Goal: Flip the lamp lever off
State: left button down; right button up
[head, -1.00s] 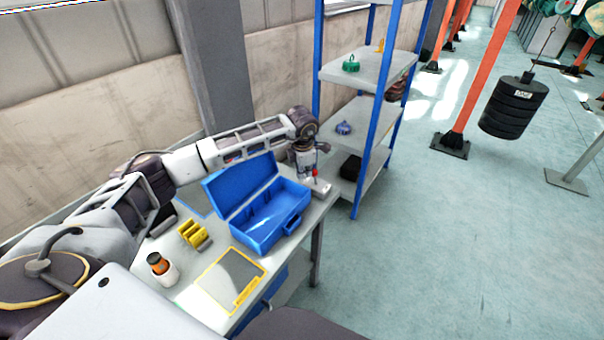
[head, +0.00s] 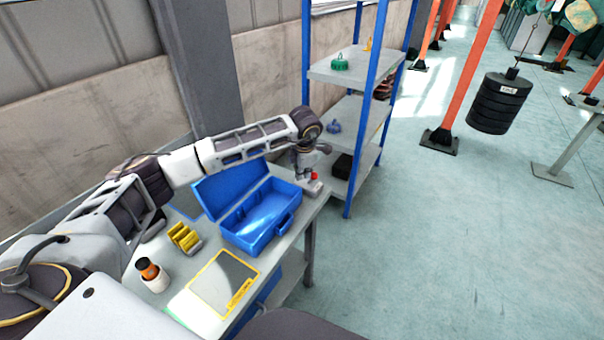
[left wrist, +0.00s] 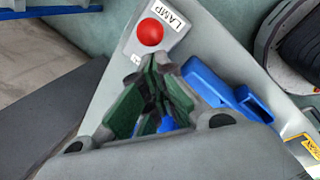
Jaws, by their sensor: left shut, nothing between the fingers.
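The lamp lever has a red ball knob (left wrist: 150,32) on a pale plate labelled LAMP (left wrist: 165,22) in the left wrist view. In the head view the red knob (head: 314,176) shows at the table's far right corner, close to my left gripper. My left gripper (left wrist: 163,66) is shut and empty. Its fingertips show just below the knob in the left wrist view; I cannot tell whether they touch it. The lever's stem is hidden under the knob, so its tilt is unclear. My right gripper is not in view.
An open blue toolbox (head: 262,222) stands on the table beside the lever. Yellow parts (head: 184,238), an orange-topped bottle (head: 151,274) and a yellow-edged panel (head: 224,284) lie nearer. A blue-framed shelf (head: 352,72) stands just beyond the table. Open floor lies to the right.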

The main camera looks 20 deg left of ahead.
pick_arm(q)
jog(key=shift+r+p, duration=0.3)
jog(key=shift+r, duration=0.45)
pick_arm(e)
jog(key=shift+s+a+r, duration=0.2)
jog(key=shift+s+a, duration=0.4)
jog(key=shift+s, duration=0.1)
pick_arm(q)
jog(key=shift+r, duration=0.1)
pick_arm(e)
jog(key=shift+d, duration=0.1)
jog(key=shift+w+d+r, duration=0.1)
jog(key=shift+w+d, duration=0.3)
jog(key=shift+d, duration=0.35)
